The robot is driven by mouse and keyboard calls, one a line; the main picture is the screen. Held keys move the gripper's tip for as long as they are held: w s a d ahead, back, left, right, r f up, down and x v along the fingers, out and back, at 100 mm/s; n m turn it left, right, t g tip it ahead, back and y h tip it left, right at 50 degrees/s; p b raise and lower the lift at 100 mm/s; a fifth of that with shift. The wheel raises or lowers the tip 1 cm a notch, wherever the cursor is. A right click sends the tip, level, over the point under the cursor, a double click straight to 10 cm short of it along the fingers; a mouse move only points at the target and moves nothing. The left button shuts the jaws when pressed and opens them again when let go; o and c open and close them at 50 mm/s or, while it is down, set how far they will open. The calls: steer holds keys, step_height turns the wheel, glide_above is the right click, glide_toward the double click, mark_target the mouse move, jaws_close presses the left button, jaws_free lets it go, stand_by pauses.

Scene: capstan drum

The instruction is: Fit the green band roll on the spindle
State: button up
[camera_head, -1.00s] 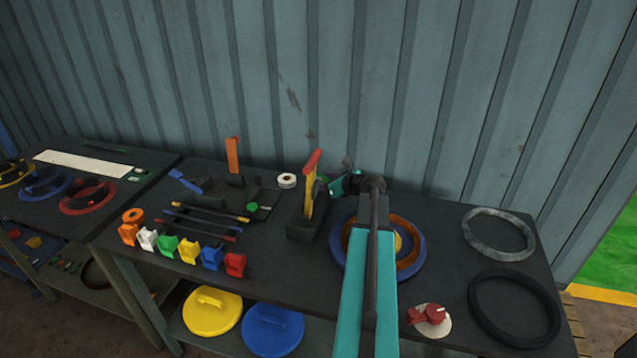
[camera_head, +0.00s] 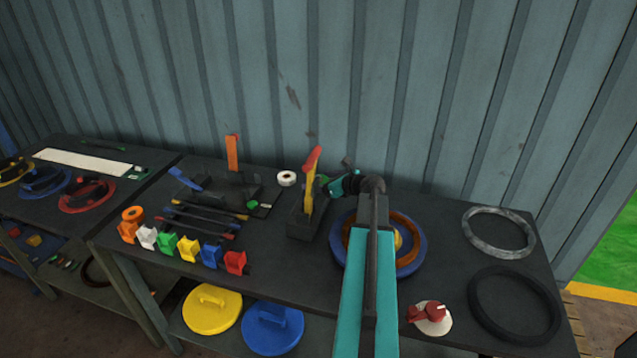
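My gripper (camera_head: 328,186) is small in the view, at the end of my teal arm, just right of a yellow upright with a red top (camera_head: 311,172) on a black block (camera_head: 303,222). A small green patch (camera_head: 322,179) shows at the fingertips, partly hidden by the upright. It may be the green band roll, but I cannot tell whether it is held or whether the fingers are shut. Another small green piece (camera_head: 252,205) lies by the black holder to the left. I cannot make out the spindle clearly.
Several coloured clips (camera_head: 188,249) line the front edge. A blue ring (camera_head: 420,250) lies partly under my arm. A grey ring (camera_head: 498,232), a black ring (camera_head: 515,306) and a red knob (camera_head: 429,314) are at right.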

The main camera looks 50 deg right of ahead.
steer(key=shift+s, duration=0.1)
steer(key=shift+s+r, duration=0.2)
steer(key=shift+s, duration=0.3)
steer(key=b+v, duration=0.3)
steer(key=v, duration=0.9)
steer(key=shift+s+r, duration=0.2)
steer(key=shift+s, duration=0.05)
